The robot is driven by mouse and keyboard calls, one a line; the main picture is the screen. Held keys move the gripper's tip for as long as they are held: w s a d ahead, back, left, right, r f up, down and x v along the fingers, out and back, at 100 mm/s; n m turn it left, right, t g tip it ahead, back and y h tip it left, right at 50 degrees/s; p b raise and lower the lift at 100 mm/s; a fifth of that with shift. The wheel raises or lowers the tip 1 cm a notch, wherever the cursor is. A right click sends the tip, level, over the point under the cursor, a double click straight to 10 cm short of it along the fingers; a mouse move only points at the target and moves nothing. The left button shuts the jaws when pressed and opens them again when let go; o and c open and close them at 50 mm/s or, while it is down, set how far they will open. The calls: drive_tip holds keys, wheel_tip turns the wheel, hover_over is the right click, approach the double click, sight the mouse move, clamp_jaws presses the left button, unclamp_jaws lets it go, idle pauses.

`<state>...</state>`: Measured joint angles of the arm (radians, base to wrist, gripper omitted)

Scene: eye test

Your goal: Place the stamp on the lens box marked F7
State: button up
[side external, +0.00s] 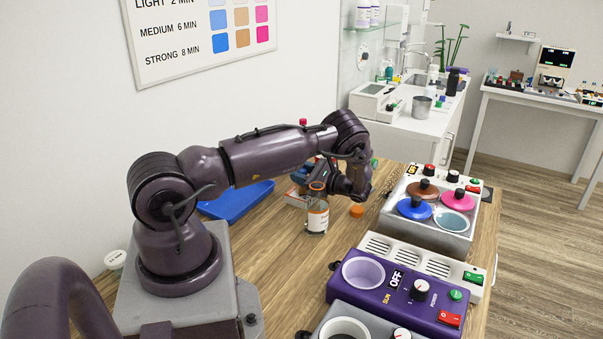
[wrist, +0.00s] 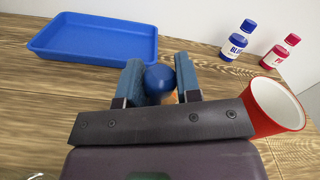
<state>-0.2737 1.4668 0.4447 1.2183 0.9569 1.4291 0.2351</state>
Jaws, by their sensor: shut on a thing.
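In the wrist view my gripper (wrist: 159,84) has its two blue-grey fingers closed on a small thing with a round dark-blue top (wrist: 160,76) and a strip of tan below. It may be the stamp; its underside is hidden. In the side view my arm reaches over the wooden table, and the fingers and the held thing cannot be made out clearly behind the wrist. No box with a readable F7 mark shows in either view.
A blue tray (wrist: 96,55) lies left of the fingers. A blue bottle (wrist: 238,40), a pink-red bottle (wrist: 279,52) and a red cup (wrist: 272,106) stand right.

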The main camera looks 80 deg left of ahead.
drive_tip(key=shift+f, duration=0.15)
drive_tip(key=o, duration=0.9)
